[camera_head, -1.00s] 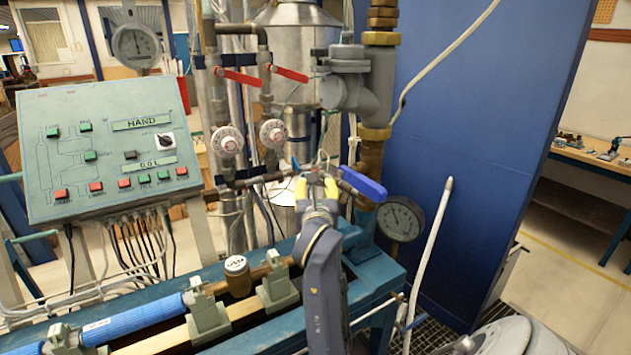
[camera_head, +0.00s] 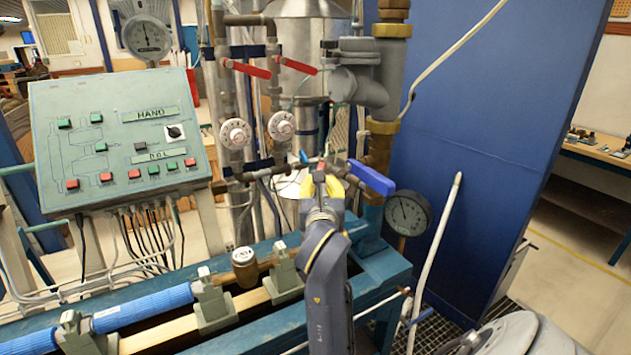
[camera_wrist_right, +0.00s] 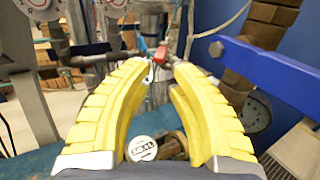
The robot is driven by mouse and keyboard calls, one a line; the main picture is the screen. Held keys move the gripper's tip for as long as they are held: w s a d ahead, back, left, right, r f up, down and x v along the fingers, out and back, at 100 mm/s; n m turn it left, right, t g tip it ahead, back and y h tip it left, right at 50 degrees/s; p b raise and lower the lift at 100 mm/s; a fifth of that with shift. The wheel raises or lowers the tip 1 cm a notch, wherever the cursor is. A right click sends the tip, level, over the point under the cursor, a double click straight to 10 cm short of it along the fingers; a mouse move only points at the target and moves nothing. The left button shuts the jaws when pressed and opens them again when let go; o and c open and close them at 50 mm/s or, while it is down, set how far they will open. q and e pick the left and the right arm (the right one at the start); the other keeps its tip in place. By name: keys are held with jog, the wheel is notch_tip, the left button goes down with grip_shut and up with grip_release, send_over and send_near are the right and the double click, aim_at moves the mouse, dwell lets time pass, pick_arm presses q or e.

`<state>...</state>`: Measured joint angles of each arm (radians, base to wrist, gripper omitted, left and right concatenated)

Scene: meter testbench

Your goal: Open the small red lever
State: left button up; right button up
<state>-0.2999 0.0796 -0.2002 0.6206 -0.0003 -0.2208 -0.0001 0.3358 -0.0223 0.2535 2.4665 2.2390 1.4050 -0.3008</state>
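A small red lever (camera_wrist_right: 160,54) shows in the right wrist view, just beyond and between the fingertips of my right gripper (camera_wrist_right: 164,70). In the head view a small bit of red (camera_head: 321,167) shows on the pipe just above the same gripper (camera_head: 321,184). Its yellow fingers are apart with an open gap, and nothing is seen held between them. Whether the tips touch the lever, I cannot tell. Two longer red levers (camera_head: 246,68) (camera_head: 298,66) sit higher on the vertical pipes. My left gripper is not in view.
A blue lever (camera_head: 371,178) sits close to the right of the gripper. A pressure gauge (camera_head: 408,213) is farther right. A brown capped fitting (camera_head: 245,270) stands on the bench below left. The control panel (camera_head: 120,135) is at the left.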

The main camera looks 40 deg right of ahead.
aim_at(321, 166)
jog(key=shift+m+g, duration=0.3)
jog(key=w+a, duration=0.1)
jog(key=w, duration=0.2)
jog(key=w+a, duration=0.1)
jog(key=shift+w+a+f, duration=0.15)
jog(key=shift+w+a, duration=0.15)
jog(key=shift+w, duration=0.1)
grip_shut()
jog(key=w+a+f+m+g+h, duration=0.2)
jog(key=w+a+m+g+h, duration=0.3)
jog(key=m, duration=0.8)
jog(key=w+d+m, duration=0.2)
jog(key=d+m, duration=0.6)
jog(key=d, duration=0.4)
jog(key=shift+d+m+y, duration=0.15)
jog(key=shift+m+y, duration=0.15)
